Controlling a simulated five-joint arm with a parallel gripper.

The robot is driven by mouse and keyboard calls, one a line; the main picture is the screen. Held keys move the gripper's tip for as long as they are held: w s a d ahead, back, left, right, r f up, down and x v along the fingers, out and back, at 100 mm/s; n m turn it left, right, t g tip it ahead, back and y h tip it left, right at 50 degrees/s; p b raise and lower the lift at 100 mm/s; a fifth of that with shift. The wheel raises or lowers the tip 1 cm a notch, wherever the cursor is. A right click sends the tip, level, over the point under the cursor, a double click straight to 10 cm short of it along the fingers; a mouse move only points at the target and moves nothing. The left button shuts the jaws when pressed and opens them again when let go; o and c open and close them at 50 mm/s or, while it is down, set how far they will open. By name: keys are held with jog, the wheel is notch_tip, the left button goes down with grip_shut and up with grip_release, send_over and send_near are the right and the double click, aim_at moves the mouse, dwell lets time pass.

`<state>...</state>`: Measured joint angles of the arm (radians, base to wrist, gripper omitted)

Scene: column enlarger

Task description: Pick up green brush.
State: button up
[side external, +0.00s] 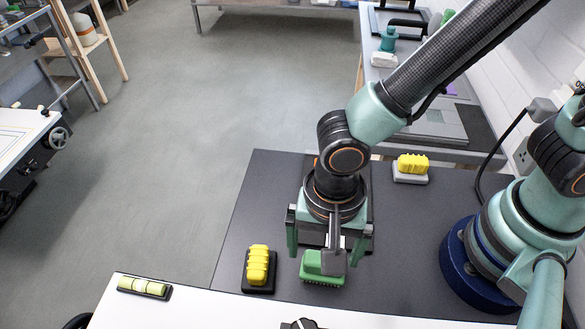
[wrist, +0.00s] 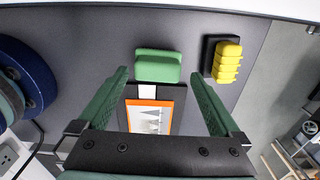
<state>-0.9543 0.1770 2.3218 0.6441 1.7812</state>
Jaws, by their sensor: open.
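The green brush (side external: 312,268) lies on the dark tabletop near its front edge, close to the white surface. In the wrist view the green brush (wrist: 158,66) appears just beyond the fingertips, roughly centred between them. My gripper (side external: 325,256) points down above the table, close to the brush and partly in front of it in the side view. In the wrist view my gripper (wrist: 160,76) has its two green fingers spread wide with nothing between them. Whether the fingertips are level with the brush I cannot tell.
A yellow brush on a black base (side external: 259,266) lies left of the green one. Another yellow one on a grey base (side external: 412,164) sits farther back. An orange-bordered picture (wrist: 150,117) lies beneath my gripper. A level (side external: 144,287) rests on the white surface (side external: 190,310).

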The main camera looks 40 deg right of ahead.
jog(key=shift+d+f, duration=0.2)
jog(key=shift+f, duration=1.2)
jog(key=shift+d+f, duration=0.15)
jog(key=shift+f, duration=1.95)
jog(key=shift+a, duration=0.1)
jog(key=c, duration=1)
jog(key=shift+c, duration=0.2)
jog(key=shift+r, duration=0.2)
notch_tip(320, 180, up, 20)
jog(key=shift+f, duration=0.15)
